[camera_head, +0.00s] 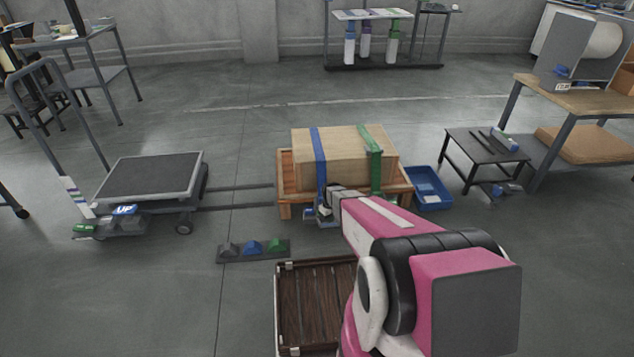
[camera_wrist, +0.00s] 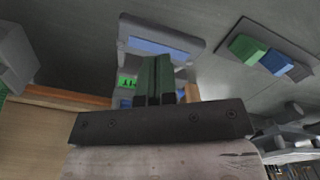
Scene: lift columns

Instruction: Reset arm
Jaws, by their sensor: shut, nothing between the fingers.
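My arm, pink and white with a black joint, reaches from the lower right up to the front of a wooden box. The wooden box (camera_head: 345,148) has a blue strap (camera_head: 318,158) and a green strap (camera_head: 373,155) and sits on a wooden pallet (camera_head: 285,175). My gripper (camera_wrist: 158,62) has its two dark fingers together, with nothing seen between them. In the head view the gripper is small and partly hidden by the arm, close to the box's front. Behind the fingers in the wrist view is a grey device with a blue panel (camera_wrist: 160,46).
A pedal block (camera_head: 254,250) with grey, blue and green pedals lies on the floor; it also shows in the wrist view (camera_wrist: 268,50). A cart (camera_head: 150,178) stands left. A blue bin (camera_head: 430,188) and a low black table (camera_head: 485,150) stand right.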

